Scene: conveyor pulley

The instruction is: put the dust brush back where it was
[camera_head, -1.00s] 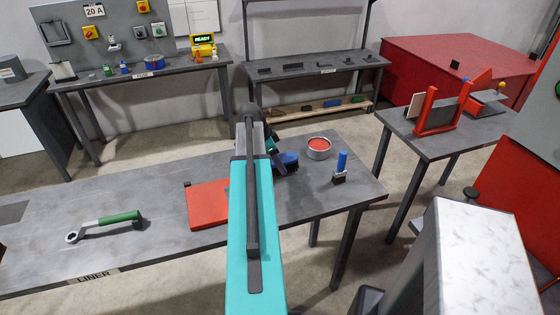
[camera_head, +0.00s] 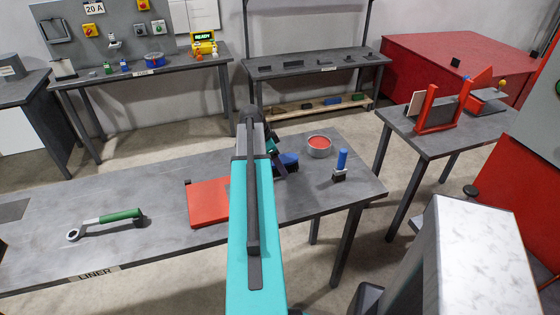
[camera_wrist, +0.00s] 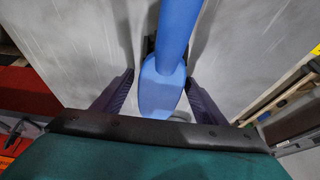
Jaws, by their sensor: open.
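My gripper (camera_wrist: 158,95) is open, low over the right part of the near workbench, and mostly hidden behind my arm in the head view (camera_head: 279,163). A blue object with a long handle and a wider rounded part (camera_wrist: 162,88) lies between its two dark fingers, with gaps on both sides. A blue patch beside the gripper in the head view (camera_head: 290,159) seems to be this object. A tool with an upright blue handle and dark base (camera_head: 341,166) stands to its right. I cannot tell for certain which one is the dust brush.
On the near workbench (camera_head: 150,190) are a red plate (camera_head: 208,203), a green-handled wrench (camera_head: 108,222) and a round tin with red contents (camera_head: 319,146). Bare bench lies between the wrench and the red plate. Other benches stand at the back and right.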

